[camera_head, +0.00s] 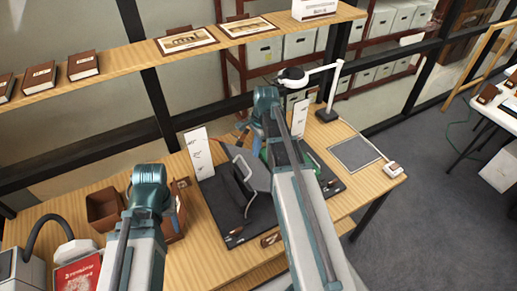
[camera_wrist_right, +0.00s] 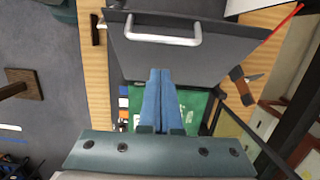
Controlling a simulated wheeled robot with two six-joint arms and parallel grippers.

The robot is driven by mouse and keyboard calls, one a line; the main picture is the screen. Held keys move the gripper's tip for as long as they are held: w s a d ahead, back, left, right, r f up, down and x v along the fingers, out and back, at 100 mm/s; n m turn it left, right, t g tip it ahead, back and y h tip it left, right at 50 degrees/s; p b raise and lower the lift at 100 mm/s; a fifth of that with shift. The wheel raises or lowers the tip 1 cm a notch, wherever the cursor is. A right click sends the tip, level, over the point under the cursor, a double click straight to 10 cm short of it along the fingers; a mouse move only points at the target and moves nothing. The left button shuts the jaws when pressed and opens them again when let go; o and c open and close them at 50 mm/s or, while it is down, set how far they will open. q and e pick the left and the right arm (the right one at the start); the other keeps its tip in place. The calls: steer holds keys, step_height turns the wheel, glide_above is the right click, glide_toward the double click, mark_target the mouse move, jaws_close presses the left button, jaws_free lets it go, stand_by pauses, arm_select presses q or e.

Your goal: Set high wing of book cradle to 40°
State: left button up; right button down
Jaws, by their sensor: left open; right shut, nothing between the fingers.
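The dark grey book cradle (camera_head: 262,212) stands on the wooden table, with a raised grey wing (camera_head: 254,172) on its left part. In the right wrist view a grey panel (camera_wrist_right: 190,58) of it carries a pale metal bar handle (camera_wrist_right: 164,36). My right gripper (camera_wrist_right: 160,73) is shut and empty, its blue fingertips at the panel's lower edge; I cannot tell whether they touch. White angle cards (camera_head: 198,153) (camera_head: 300,117) stand behind the cradle.
A brown open box (camera_head: 103,208) and a red book (camera_head: 78,274) are at the left. A white lamp (camera_head: 327,113) stands behind right. A grey mat (camera_head: 355,153) lies clear at the right. A shelf (camera_head: 120,65) with books and pictures runs above the table's back.

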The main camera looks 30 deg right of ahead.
mark_target(245, 163)
arm_select(q)
steer(key=shift+f+b, duration=0.5)
steer(key=shift+f, duration=0.4)
arm_select(e)
steer(key=a+f, duration=0.1)
steer(key=a, duration=0.2)
steer(key=shift+s+f, duration=0.1)
steer(key=shift+f, duration=0.3)
steer(key=shift+d, duration=0.1)
steer(key=shift+a+f+h+b, duration=0.3)
steer(key=shift+a+f+b, duration=0.3)
steer(key=shift+a, duration=0.3)
arm_select(q)
steer(key=shift+f, duration=0.45)
steer(key=shift+r, duration=0.15)
arm_select(e)
steer(key=shift+d+r, duration=0.15)
steer(key=shift+r, duration=0.05)
